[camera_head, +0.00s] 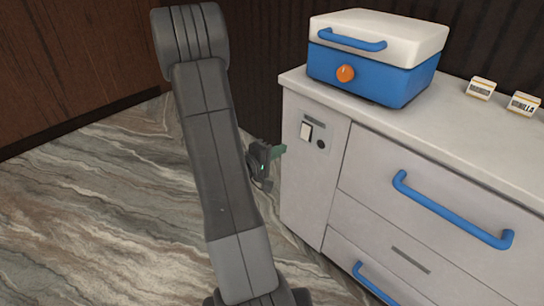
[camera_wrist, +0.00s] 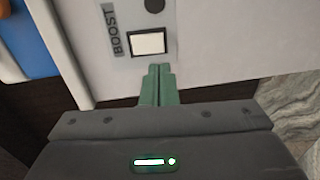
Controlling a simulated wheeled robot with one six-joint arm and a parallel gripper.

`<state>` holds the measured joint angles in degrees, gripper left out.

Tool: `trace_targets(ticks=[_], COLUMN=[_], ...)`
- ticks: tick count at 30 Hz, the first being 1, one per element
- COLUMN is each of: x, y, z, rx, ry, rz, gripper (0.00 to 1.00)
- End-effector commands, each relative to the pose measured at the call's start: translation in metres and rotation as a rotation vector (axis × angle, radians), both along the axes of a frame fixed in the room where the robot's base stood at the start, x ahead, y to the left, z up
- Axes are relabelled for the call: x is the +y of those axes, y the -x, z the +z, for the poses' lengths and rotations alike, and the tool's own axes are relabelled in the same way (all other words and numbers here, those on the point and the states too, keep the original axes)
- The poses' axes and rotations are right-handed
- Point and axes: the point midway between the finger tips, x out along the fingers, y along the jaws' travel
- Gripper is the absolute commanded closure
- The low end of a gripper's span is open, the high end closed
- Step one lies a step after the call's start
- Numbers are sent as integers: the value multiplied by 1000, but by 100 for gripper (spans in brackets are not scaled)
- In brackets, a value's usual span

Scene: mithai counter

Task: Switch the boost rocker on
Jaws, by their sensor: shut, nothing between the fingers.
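The boost rocker (camera_wrist: 148,43) is a white rectangular switch in a dark frame on a grey plate, beside the word BOOST in the wrist view. In the head view the rocker (camera_head: 306,131) sits on the upper left of the white counter front. My gripper (camera_wrist: 159,70) has green fingers, shut together and empty. Their tips appear just below the rocker's lower edge in the wrist view; whether they touch the panel cannot be told. In the head view my gripper (camera_head: 279,151) is left of the rocker and slightly lower, partly hidden by my arm.
A dark round spot (camera_head: 321,144) is beside the rocker on the same plate. A blue and white box (camera_head: 365,80) with an orange knob stands on the counter (camera_head: 420,133). Blue drawer handles (camera_head: 450,212) stick out at the right. The marbled floor (camera_head: 100,210) at left is clear.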

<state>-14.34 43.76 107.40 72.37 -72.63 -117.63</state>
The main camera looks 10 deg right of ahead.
Motion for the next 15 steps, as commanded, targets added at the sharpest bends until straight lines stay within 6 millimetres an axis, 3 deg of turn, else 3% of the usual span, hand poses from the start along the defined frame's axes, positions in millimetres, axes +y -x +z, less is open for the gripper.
trace_targets(ticks=[9,15], x=[-48,-64], y=[-37,-50], z=[-10,-11], rx=[-3,-2], ry=[-1,0], rz=[-3,-1], gripper=[100,100])
